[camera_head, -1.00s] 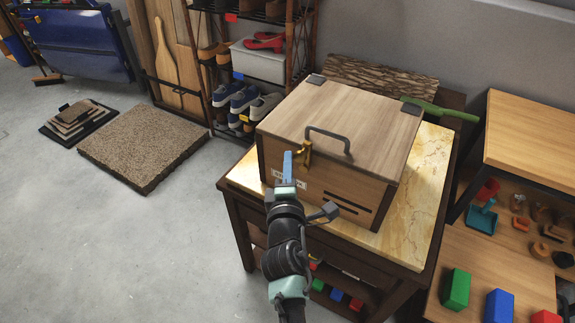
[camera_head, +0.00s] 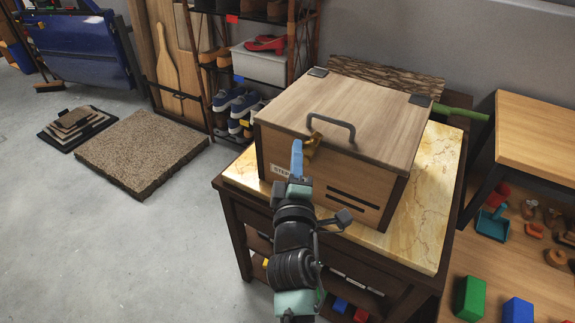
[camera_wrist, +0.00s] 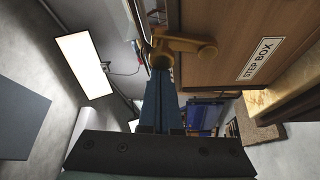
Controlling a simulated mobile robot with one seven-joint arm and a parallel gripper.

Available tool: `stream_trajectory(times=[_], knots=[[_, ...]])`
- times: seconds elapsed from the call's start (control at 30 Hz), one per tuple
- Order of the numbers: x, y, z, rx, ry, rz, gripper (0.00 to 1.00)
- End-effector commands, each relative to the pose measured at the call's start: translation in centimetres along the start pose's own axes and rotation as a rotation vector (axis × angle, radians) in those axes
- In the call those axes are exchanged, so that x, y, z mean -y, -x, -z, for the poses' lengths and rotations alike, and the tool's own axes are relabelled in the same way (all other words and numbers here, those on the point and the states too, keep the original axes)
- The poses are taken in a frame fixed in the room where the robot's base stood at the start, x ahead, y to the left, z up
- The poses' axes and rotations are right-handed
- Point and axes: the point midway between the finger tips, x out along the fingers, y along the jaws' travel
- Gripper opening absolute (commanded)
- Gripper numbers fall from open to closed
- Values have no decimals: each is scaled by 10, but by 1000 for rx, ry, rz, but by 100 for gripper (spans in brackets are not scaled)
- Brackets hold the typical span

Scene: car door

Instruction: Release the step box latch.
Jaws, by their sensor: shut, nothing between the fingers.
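The step box (camera_head: 290,188) is a wooden box with a hinged lid (camera_head: 345,105), which is down, and a dark handle on top. A small brass latch (camera_head: 313,143) is on its front near the lid edge, tilted in the head view. The latch (camera_wrist: 187,44) shows in the wrist view beside the "STEP BOX" label (camera_wrist: 260,60). My gripper (camera_head: 297,148) has blue fingers, shut and empty, pointing up just left of the latch. In the wrist view the gripper's tips (camera_wrist: 160,70) are right at the latch's rounded end; whether they touch is unclear.
The box stands on a marble-topped table (camera_head: 425,215) with dark legs. A shoe rack (camera_head: 250,65) is behind on the left. A wooden shelf (camera_head: 535,135) with colored blocks stands on the right. The floor at left front is clear.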

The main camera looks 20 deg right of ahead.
Motion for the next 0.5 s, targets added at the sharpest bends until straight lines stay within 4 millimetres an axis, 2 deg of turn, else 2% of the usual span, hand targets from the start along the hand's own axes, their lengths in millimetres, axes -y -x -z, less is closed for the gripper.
stream_trajectory(times=[0.03, 0.5], knots=[[11, 2, -4, 0, -33, -21, 0], [12, 12, -21, -1, -323, -179, 0]])
